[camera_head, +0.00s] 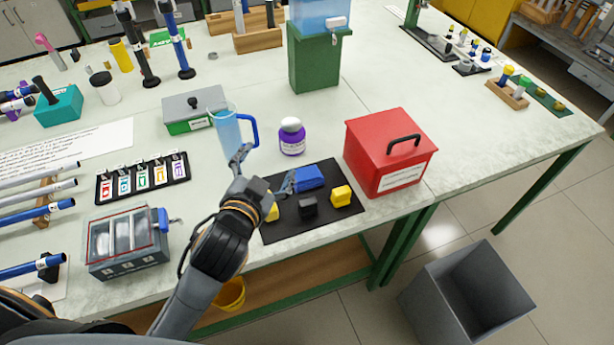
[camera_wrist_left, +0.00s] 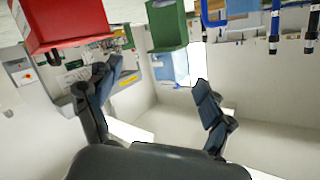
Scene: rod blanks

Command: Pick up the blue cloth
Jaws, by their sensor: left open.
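The blue cloth (camera_head: 309,177) looks like a small folded block at the back of a black mat (camera_head: 287,229) on the table. My left gripper (camera_head: 266,170) is open and empty, with its fingers spread wide. In the head view one finger points up near the blue jug and the other shows just left of the cloth; I cannot tell whether it touches the cloth. The wrist view shows both fingers apart with nothing between them (camera_wrist_left: 158,88), and I do not see the cloth there. My right gripper is not in view.
Yellow blocks (camera_head: 341,196) and a black piece (camera_head: 308,207) share the mat. A red box (camera_head: 385,160) stands to the right, a purple-labelled jar (camera_head: 292,140) behind, and a blue jug (camera_head: 228,135) behind the gripper. A grey bin (camera_head: 440,305) stands on the floor.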

